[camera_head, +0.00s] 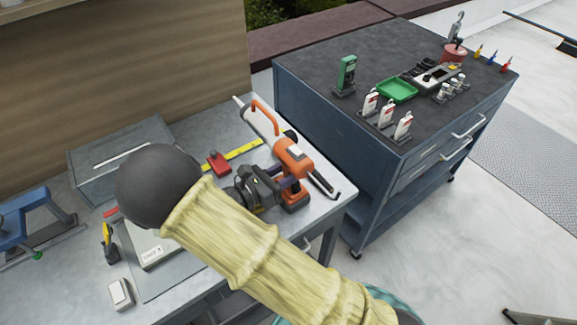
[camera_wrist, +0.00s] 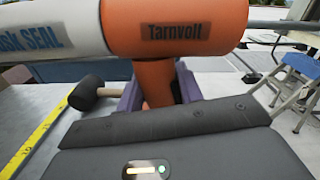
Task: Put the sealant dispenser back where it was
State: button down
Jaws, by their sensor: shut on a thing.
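The sealant dispenser (camera_head: 293,157) has an orange body with a white tube and lies over the right end of the grey workbench (camera_head: 240,123). In the wrist view its orange body (camera_wrist: 190,28), marked "Tarnvolt", and white tube (camera_wrist: 45,28) fill the top. My gripper (camera_head: 284,186) is shut on the orange handle. In the wrist view the purple fingers of my gripper (camera_wrist: 158,92) stand on both sides of that handle. The nozzle points to the far left in the head view. I cannot tell whether its base touches the bench.
A yellow measuring tape with a red case (camera_head: 218,162) lies beside the dispenser. A black mallet (camera_wrist: 88,95) lies behind it in the wrist view. A blue cabinet (camera_head: 345,150) stands to the right with a green tray (camera_head: 397,90) and bottles. A grey box (camera_head: 110,160) is at left.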

jog(key=c, duration=0.9)
grip_release()
jog(key=shift+d, duration=0.1)
jog(key=shift+w, duration=0.1)
jog(key=b+v, duration=0.1)
jog(key=v, duration=1.1)
jog(key=shift+r, duration=0.1)
